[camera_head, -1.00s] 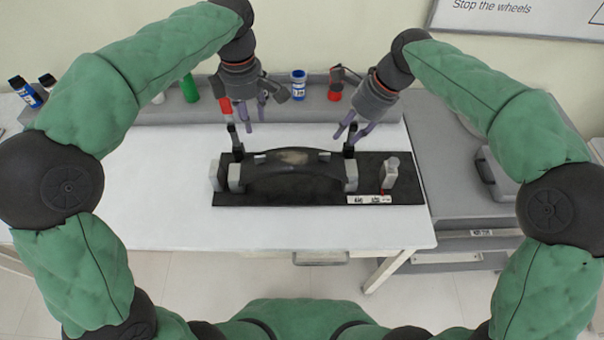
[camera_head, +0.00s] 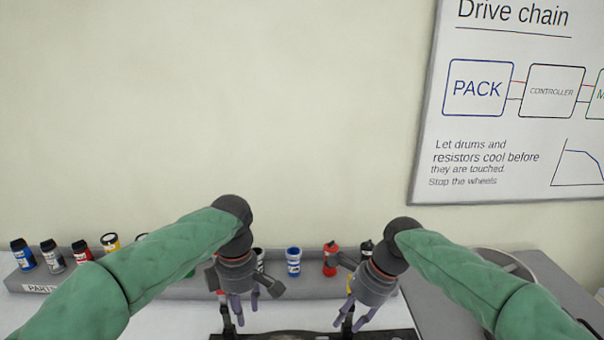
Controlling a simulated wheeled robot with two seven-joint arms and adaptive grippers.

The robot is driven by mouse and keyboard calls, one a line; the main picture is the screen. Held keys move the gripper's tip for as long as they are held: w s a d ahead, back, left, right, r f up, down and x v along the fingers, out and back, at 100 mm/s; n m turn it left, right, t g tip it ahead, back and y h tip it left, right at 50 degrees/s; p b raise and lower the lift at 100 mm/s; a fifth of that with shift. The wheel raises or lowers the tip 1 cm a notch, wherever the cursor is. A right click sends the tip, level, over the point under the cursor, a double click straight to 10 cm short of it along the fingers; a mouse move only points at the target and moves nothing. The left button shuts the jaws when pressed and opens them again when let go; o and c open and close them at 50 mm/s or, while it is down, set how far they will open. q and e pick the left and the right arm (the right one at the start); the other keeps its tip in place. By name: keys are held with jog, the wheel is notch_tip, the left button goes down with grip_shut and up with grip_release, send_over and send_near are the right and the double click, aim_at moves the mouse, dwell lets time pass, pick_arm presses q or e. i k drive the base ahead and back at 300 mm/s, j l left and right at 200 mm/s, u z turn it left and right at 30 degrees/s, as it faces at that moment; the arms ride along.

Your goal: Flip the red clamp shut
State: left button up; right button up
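The red clamp stands at the left end of the black fixture at the bottom edge. A bit of its red handle (camera_head: 220,292) shows beside my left gripper (camera_head: 240,312), above a dark upright arm (camera_head: 228,319). The handle appears raised, but most of the clamp is hidden or cut off. My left gripper points down just right of it, fingers apart, with nothing seen between them. My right gripper (camera_head: 355,319) points down by a second dark upright (camera_head: 347,322), fingers apart. Contact with either upright cannot be told.
A grey parts shelf (camera_head: 310,287) runs along the wall behind the grippers. It holds several bottles, including a blue one (camera_head: 293,262) and a red one (camera_head: 330,260). A whiteboard (camera_head: 520,110) hangs at the upper right. Most of the worktop lies below the view.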

aim_at(225, 311)
jog(key=k, duration=0.9)
